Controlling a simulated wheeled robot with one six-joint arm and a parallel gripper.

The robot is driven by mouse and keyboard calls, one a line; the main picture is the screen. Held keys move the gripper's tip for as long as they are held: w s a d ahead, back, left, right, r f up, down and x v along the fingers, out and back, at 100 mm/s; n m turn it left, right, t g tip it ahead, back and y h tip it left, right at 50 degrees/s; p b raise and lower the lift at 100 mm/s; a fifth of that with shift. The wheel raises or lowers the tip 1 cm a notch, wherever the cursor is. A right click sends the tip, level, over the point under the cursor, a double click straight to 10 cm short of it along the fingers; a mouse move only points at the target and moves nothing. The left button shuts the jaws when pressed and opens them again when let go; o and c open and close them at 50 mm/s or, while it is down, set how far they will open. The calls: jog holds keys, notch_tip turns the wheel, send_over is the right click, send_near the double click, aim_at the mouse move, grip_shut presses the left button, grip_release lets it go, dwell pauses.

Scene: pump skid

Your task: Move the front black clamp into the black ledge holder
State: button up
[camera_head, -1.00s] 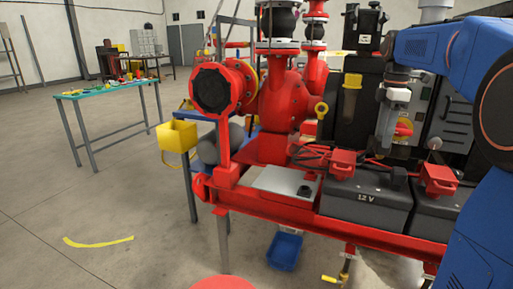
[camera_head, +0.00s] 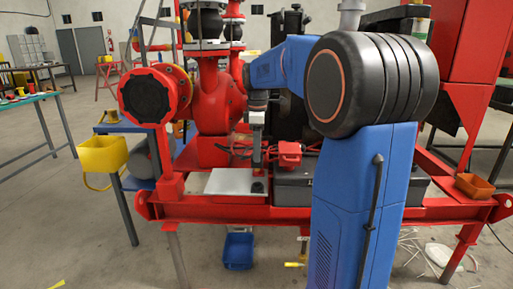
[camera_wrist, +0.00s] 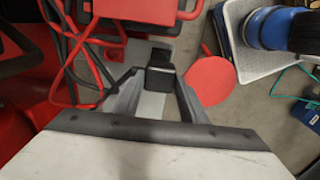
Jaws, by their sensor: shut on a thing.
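My gripper (camera_head: 257,172) points down over the right end of the grey ledge plate (camera_head: 222,182), at the front of the red skid. In the wrist view, its fingers (camera_wrist: 158,88) are closed around a small black block, which I take as the black clamp (camera_wrist: 160,78). The black ledge holder (camera_head: 258,188) shows as a small dark piece on the plate, right below the fingertips. In the head view the clamp is too small to tell from the holder, and I cannot tell whether they touch.
A red battery clamp (camera_head: 289,153) sits on the black battery (camera_head: 292,188), right of the plate. The red pump (camera_head: 215,105) stands behind. A yellow bin (camera_head: 102,154) is at left, and a blue bin (camera_head: 238,251) is below the skid.

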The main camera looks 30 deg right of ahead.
aim_at(258, 168)
jog(key=shift+f, duration=2.15)
jog(key=shift+f, duration=1.75)
jog(key=o, duration=1.3)
jog(key=shift+o, duration=0.2)
jog(key=shift+r, duration=0.15)
notch_tip(258, 168, up, 17)
